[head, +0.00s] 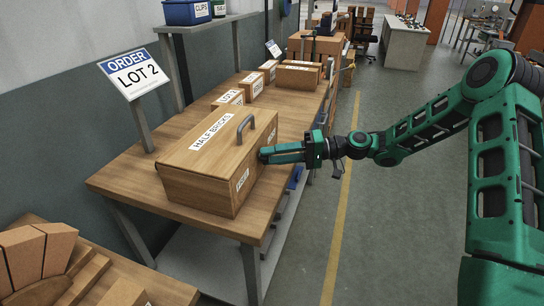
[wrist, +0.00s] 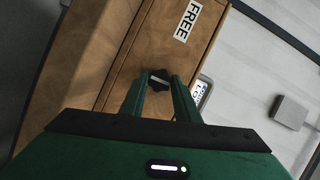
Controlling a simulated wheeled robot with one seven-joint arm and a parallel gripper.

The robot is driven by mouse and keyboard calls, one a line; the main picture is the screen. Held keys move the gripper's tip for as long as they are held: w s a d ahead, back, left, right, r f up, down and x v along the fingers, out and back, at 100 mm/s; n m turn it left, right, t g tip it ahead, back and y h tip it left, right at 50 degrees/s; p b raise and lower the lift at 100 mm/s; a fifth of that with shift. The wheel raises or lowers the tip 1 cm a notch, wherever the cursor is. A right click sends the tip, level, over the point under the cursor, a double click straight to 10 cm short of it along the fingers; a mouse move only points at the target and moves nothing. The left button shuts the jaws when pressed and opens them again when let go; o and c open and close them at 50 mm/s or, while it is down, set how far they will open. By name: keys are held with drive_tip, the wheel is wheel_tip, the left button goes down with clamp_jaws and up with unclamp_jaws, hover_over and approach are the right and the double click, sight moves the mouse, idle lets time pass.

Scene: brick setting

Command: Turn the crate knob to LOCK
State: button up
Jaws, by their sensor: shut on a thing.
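The wooden crate (head: 200,165), marked HALF BRICKS, stands on the workbench with a grey handle on its lid. My gripper (head: 265,154) reaches its right-hand face from the right. In the wrist view, the dark knob (wrist: 159,74) on the crate face sits between the two green fingertips of my gripper (wrist: 159,84), which are closed on it. A pale bar shows on the knob. A FREE label (wrist: 187,20) is above and right of the knob. In the head view the fingers hide the knob.
The workbench (head: 115,180) carries smaller boxes (head: 228,98) behind the crate. An ORDER LOT 2 sign (head: 130,74) stands at the bench's left edge. More wooden pieces lie on a surface at the lower left. The floor (head: 390,210) right of the bench is open.

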drive_tip(key=shift+w+d+f, duration=0.15)
drive_tip(key=shift+w+d, duration=0.1)
drive_tip(key=o, duration=1.1)
drive_tip(key=shift+c, duration=0.2)
drive_tip(key=shift+s+a, duration=0.1)
drive_tip(key=d+r, duration=0.1)
drive_tip(key=d, duration=0.9)
drive_tip(key=shift+w+d, duration=0.2)
drive_tip(key=shift+d, duration=0.2)
